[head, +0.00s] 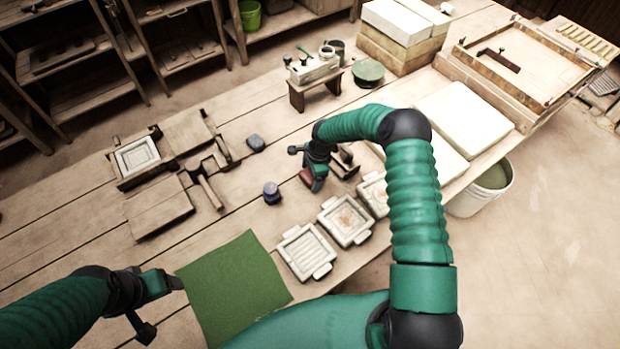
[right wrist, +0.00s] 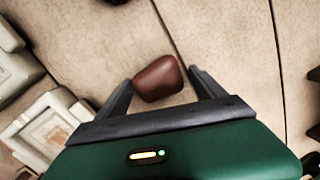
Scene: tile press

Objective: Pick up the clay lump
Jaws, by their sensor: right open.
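The clay lump (right wrist: 158,78) is a smooth reddish-brown block on the wooden table. It also shows in the head view (head: 306,176), partly hidden by my right gripper (head: 307,168). In the right wrist view my right gripper (right wrist: 161,85) is open, with the lump between its fingertips. The left finger there is very close to the lump; I cannot tell if they touch. A gap shows at the right finger. My left gripper (head: 162,308) is open and empty over the front left of the table.
Pale tile moulds (head: 305,252) lie in front of the lump, with a green mat (head: 232,282) to their left. White slabs (head: 462,118) lie to the right. A wooden press (head: 160,208) sits at left.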

